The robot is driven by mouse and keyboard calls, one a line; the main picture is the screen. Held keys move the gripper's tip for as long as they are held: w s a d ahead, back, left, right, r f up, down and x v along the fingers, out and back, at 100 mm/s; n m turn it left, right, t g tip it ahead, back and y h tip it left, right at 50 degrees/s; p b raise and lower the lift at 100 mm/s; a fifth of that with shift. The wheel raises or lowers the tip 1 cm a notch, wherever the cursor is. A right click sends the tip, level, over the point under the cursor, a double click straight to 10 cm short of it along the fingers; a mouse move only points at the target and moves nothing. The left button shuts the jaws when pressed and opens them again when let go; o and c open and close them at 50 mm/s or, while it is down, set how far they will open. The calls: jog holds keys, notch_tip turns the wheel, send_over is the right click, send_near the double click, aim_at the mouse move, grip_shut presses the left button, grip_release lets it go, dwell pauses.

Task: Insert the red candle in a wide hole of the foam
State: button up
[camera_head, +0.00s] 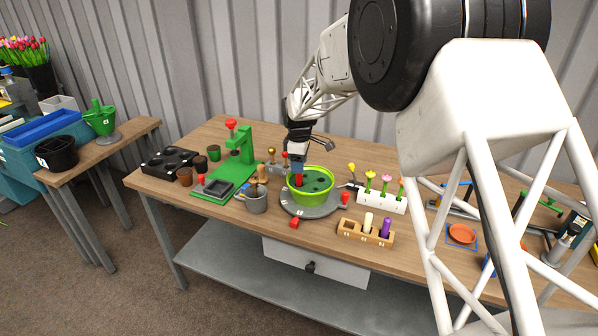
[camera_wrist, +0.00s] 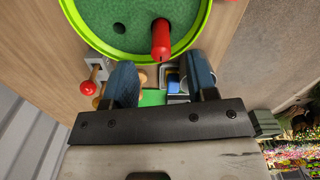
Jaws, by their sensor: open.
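The red candle (camera_wrist: 160,38) stands in the green foam (camera_wrist: 185,15), close to the bowl's rim; its lower end is hidden in the foam. It also shows in the head view (camera_head: 298,180), upright in the foam. The lime-green bowl (camera_head: 288,196) holds the foam and sits on a grey round stand (camera_head: 325,209). One dark hole (camera_wrist: 119,28) shows empty in the foam. My gripper (camera_wrist: 159,65) is open and empty, its two blue-grey fingers just off the candle's top and apart from it. In the head view my gripper (camera_head: 297,163) is directly above the candle.
A wooden rack (camera_head: 350,231) with a white and a purple candle stands in front right. A white block (camera_head: 376,201) with flowers is at the right. A grey pot (camera_head: 256,203) and green press (camera_head: 240,150) stand left. Small red pieces lie near the stand.

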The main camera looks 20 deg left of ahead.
jog(key=shift+r, duration=1.05)
jog(key=shift+d+r, duration=0.25)
jog(key=shift+d, duration=0.1)
jog(key=s+d+r+m, duration=0.3)
jog(key=s+d+r, duration=0.2)
jog(key=d, duration=0.5)
jog(key=s+d+r+m+t, duration=0.1)
jog(key=s+d+r+m, duration=0.4)
jog(key=d, duration=0.6)
jog(key=s+d+r+m, duration=0.1)
jog(key=s+d+r, duration=0.4)
jog(key=d, duration=0.5)
jog(key=s+d+m, duration=0.3)
jog(key=s+d, duration=0.4)
jog(key=s, duration=0.2)
jog(key=s+d+m+t, duration=0.1)
jog(key=s+d+m, duration=0.3)
jog(key=s, duration=0.6)
jog(key=s+d+f+m, duration=0.1)
jog(key=s+d+m, duration=0.3)
jog(key=s+d, duration=0.5)
jog(key=shift+s+d+t, duration=0.3)
jog(key=shift+s+d, duration=0.05)
jog(key=shift+s, duration=0.3)
jog(key=shift+w, duration=0.1)
jog(key=shift+c, duration=0.2)
